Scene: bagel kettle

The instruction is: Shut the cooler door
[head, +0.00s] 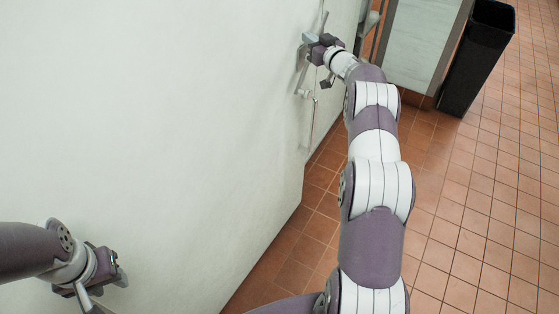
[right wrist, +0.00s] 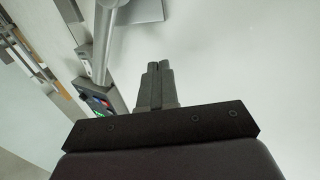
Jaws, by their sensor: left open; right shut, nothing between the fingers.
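The cooler door appears to be the large pale panel (head: 190,130) filling the left of the head view; it also fills the right of the right wrist view (right wrist: 260,70). Metal hardware (head: 301,68), probably its handle, sits near its far upright edge. My right gripper (head: 316,46) is shut and empty beside this hardware; contact is unclear. In the right wrist view its closed fingers (right wrist: 158,80) point at the panel, with a grey bar (right wrist: 105,40) to their left. My left gripper (head: 108,283) is open and empty in front of the panel at lower left. How far the door stands open is unclear.
A black bin (head: 478,60) stands at top right, next to a pale cabinet panel (head: 422,40). The tiled floor (head: 470,200) is clear on the right. My right arm covers part of the floor along the door's lower edge.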

